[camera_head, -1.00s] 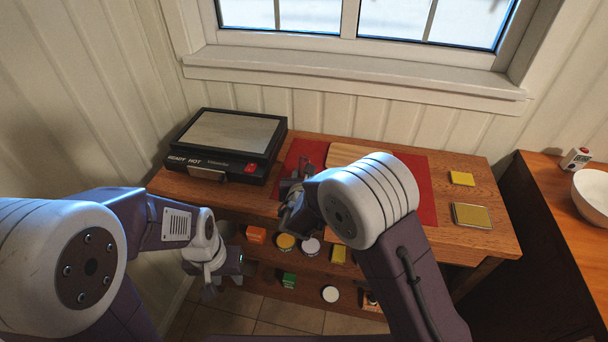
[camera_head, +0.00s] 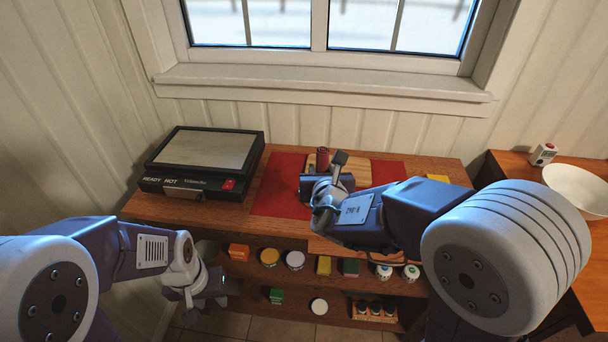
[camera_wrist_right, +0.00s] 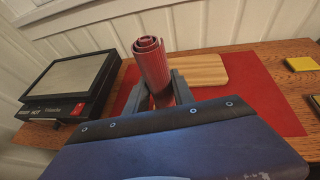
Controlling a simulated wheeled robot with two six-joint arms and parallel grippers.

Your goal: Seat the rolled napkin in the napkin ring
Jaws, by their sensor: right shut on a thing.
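The rolled napkin (camera_wrist_right: 152,66) is red, with a spiral end facing up. It stands roughly upright between the fingers of my right gripper (camera_wrist_right: 161,92), which is shut on it. In the head view the napkin (camera_head: 322,157) rises above my right gripper (camera_head: 326,174), over the red mat near the board. Its lower end is hidden by the gripper. I cannot make out the napkin ring in either view. My left gripper (camera_head: 203,299) hangs low at the left, in front of the shelves and away from the napkin; its finger opening is unclear.
A red mat (camera_wrist_right: 263,98) and a wooden board (camera_wrist_right: 208,70) lie on the wooden table. A black hot plate (camera_head: 205,160) stands at the left. Yellow pads (camera_wrist_right: 300,63) lie at the right. Shelves below hold several small jars and boxes. A white bowl (camera_head: 577,190) sits on the right-hand counter.

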